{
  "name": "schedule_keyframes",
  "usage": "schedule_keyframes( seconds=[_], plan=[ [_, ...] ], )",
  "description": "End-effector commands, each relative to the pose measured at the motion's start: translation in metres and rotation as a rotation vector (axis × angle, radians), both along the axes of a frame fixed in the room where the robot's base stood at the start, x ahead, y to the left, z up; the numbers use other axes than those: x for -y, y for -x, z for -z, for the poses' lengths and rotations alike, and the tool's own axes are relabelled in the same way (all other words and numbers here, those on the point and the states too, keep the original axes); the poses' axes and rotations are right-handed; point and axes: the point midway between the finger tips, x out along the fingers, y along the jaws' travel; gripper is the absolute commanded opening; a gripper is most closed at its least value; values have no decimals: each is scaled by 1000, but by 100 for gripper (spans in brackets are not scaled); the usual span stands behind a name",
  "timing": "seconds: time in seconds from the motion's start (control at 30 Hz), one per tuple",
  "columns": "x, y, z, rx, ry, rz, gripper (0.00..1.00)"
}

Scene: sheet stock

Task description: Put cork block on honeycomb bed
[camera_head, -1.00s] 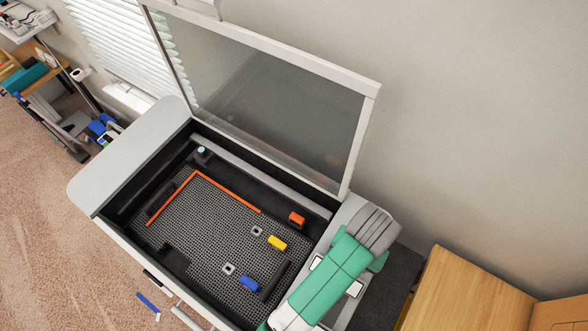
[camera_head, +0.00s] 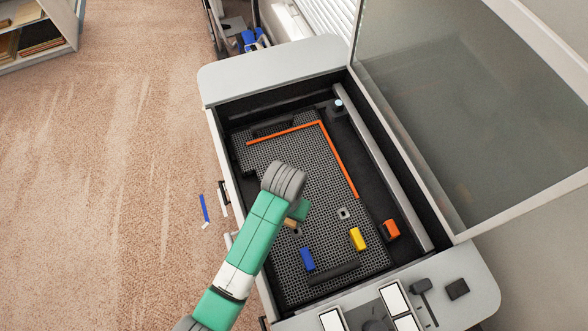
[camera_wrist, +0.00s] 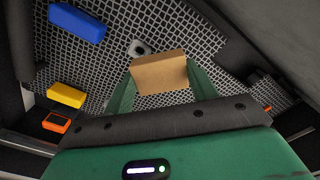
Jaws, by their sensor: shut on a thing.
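The cork block (camera_wrist: 160,73) is a tan block between the two green fingers of my gripper (camera_wrist: 158,80) in the wrist view. My gripper is shut on it. In the head view a small tan part of the cork block (camera_head: 290,223) shows below my grey wrist, and my arm hides the rest. The honeycomb bed (camera_head: 300,150) is a dark grey mesh inside the open machine; it fills much of the wrist view too (camera_wrist: 205,30). The block is over the bed; I cannot tell whether it touches it.
On the bed lie a blue block (camera_head: 307,259), a yellow block (camera_head: 357,239), a small grey square piece (camera_head: 343,213) and an orange L-shaped strip (camera_head: 340,163). An orange block (camera_head: 391,229) is at the right. The glass lid (camera_head: 470,100) stands open. The bed's upper middle is clear.

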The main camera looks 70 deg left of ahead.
Motion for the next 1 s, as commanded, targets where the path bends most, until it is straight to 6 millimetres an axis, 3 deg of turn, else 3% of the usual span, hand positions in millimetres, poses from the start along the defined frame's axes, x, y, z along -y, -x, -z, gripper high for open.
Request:
schedule_keyframes(
  seconds=[0.3,0.5,0.73,1.0],
  plan=[
    [-87,-44,8,-4,-7,2,36],
    [-129,-67,14,-3,-4,2,36],
    [-139,-73,15,0,-1,1,36],
    [-138,-72,49,-2,-1,1,36]
  ],
)
